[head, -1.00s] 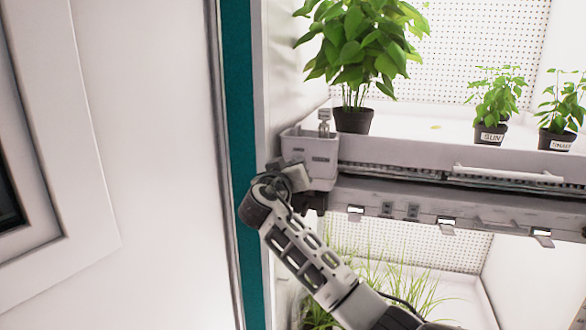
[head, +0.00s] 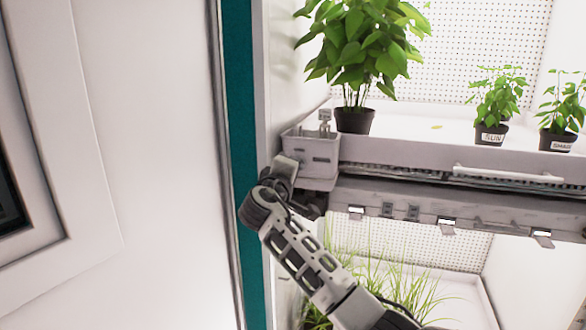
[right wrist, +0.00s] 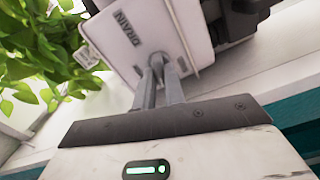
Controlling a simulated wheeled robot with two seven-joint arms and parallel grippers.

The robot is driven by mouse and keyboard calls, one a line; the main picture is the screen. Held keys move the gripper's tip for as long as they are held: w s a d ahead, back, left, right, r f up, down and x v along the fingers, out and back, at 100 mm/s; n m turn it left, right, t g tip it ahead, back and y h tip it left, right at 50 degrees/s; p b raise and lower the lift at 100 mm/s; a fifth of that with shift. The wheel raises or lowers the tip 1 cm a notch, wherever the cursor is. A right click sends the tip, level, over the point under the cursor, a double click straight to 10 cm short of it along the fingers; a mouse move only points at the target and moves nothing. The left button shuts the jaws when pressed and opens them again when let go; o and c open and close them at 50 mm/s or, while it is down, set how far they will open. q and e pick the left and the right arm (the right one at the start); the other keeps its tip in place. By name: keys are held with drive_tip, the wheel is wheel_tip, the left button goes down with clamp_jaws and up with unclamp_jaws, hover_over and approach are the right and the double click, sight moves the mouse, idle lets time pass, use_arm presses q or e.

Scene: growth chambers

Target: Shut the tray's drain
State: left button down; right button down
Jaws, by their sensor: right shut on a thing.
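The white tray (head: 400,152) fills the upper shelf, with a grey-white drain box (head: 318,156) at its left front corner. In the right wrist view the drain box (right wrist: 172,22) carries the word DRAIN. A small round drain knob (right wrist: 157,58) sits on that face, mostly hidden by my fingers. My right gripper (right wrist: 160,72) is shut on the drain knob. In the head view my right gripper (head: 285,168) is at the box's lower left, its fingertips hidden. Whether the drain is open or shut I cannot tell. My left gripper is not in view.
A small metal fitting (head: 325,121) stands at the top of the box. A large potted plant (head: 353,119) and two smaller pots (head: 489,133) stand on the tray. A white bar (head: 508,173) runs along the front. Grass (head: 375,275) grows below. A white door panel (head: 150,170) is at left.

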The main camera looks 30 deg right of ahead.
drive_tip(key=shift+f+n, duration=0.1)
drive_tip(key=shift+n, duration=1.6)
drive_tip(key=c, duration=1.5)
unclamp_jaws()
